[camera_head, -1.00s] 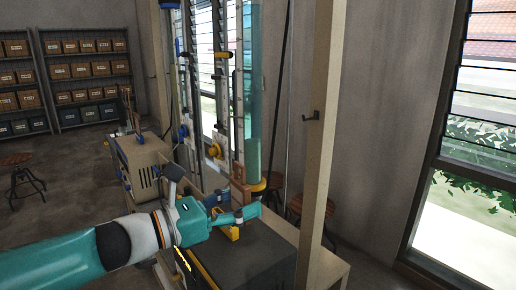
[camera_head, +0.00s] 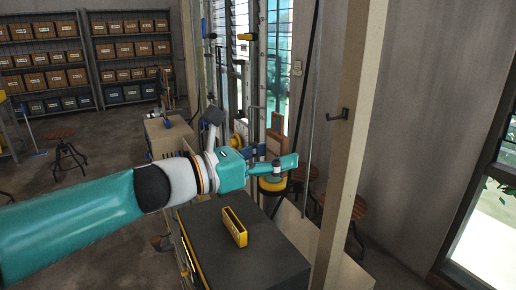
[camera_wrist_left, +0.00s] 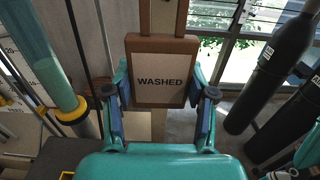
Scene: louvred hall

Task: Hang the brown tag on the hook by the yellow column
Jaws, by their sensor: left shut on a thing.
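My left gripper (camera_head: 286,164) is shut on the brown tag (camera_head: 275,138). In the left wrist view the tag (camera_wrist_left: 160,45) is a brown frame round a pale face reading "WASHED", held upright between the two fingers (camera_wrist_left: 160,93). The dark hook (camera_head: 338,115) sticks out from a pale beige post (camera_head: 345,170), to the right of the gripper and higher in the picture. Near the gripper is a column base with a yellow ring (camera_head: 272,185); in the left wrist view a teal column has a yellow ring (camera_wrist_left: 74,110).
A yellow open holder (camera_head: 235,226) stands on a dark-topped bench (camera_head: 215,250) below my arm. Stools (camera_head: 345,206) stand behind the post. Dark cylinders (camera_wrist_left: 272,70) show at right in the left wrist view. Shelves with boxes (camera_head: 130,60) stand at the back left.

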